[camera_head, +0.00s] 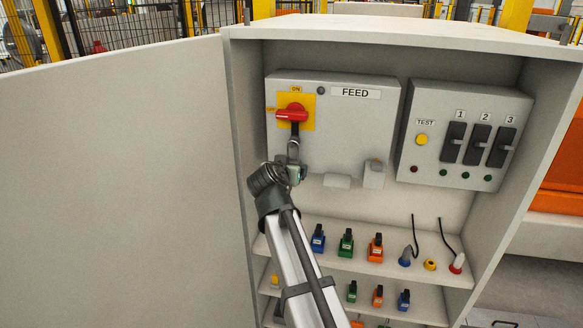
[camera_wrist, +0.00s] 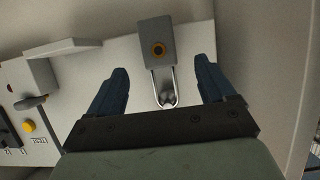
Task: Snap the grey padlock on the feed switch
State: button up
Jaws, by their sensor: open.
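The feed switch (camera_head: 293,113) is a red handle on a yellow plate, on the grey FEED box. The handle lies horizontal, with a dark part below it. My gripper (camera_head: 293,171) is just below the switch and open. In the wrist view the grey padlock (camera_wrist: 157,45) has an orange-ringed keyhole, and its metal shackle (camera_wrist: 161,88) points toward my palm. The padlock lies between the two dark blue fingers, with a visible gap on each side. Something grey shows inside the shackle loop; I cannot tell whether the shackle is closed. My gripper partly hides this area in the head view.
A small grey holder (camera_head: 374,174) projects below the FEED box. To the right is a box (camera_head: 455,135) with a TEST button and several black switches. Shelves below hold coloured locks and plugs. The cabinet's open door (camera_head: 120,180) fills the left side.

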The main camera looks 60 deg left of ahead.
jog(key=v, duration=0.7)
